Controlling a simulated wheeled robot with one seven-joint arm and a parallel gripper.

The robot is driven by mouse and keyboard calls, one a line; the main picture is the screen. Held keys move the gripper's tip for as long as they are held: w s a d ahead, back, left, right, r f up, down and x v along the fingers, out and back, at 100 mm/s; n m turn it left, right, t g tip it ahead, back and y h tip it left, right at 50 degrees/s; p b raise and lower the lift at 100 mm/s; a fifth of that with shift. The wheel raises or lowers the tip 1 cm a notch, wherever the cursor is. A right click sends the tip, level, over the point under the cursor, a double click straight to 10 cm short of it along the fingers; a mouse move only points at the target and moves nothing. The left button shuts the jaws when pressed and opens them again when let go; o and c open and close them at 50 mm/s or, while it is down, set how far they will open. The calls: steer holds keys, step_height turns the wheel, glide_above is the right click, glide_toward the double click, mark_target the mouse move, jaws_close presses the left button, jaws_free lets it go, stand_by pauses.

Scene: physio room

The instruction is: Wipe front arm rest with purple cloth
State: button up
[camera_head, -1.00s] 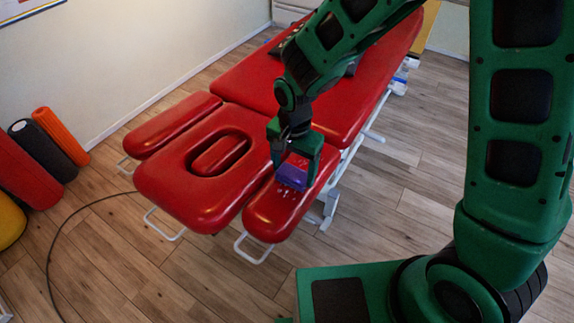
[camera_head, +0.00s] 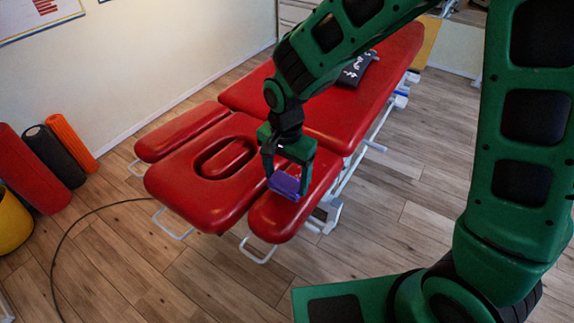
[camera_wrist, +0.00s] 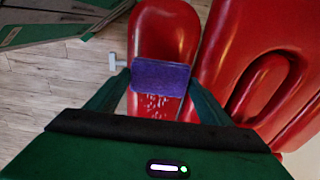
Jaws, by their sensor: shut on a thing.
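The front arm rest (camera_head: 277,222) is a padded red side section of the treatment table, beside the section with the oval face hole. It also shows in the wrist view (camera_wrist: 162,32). My gripper (camera_head: 285,180) is shut on the purple cloth (camera_head: 284,187), holding it over the arm rest, apparently at its surface; contact is hard to confirm. In the wrist view, the cloth (camera_wrist: 160,77) spans between the fingers across the arm rest. Small whitish marks (camera_wrist: 157,105) show on the red surface just below the cloth in that view.
The face-hole section (camera_head: 190,190) is close on the left, with the other arm rest (camera_head: 178,133) beyond. A dark item with white markings (camera_head: 357,68) lies on the main table. Foam rollers (camera_head: 68,143) stand by the wall. A cable (camera_head: 62,245) crosses the floor.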

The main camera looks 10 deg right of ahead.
steer(key=shift+r, duration=2.1)
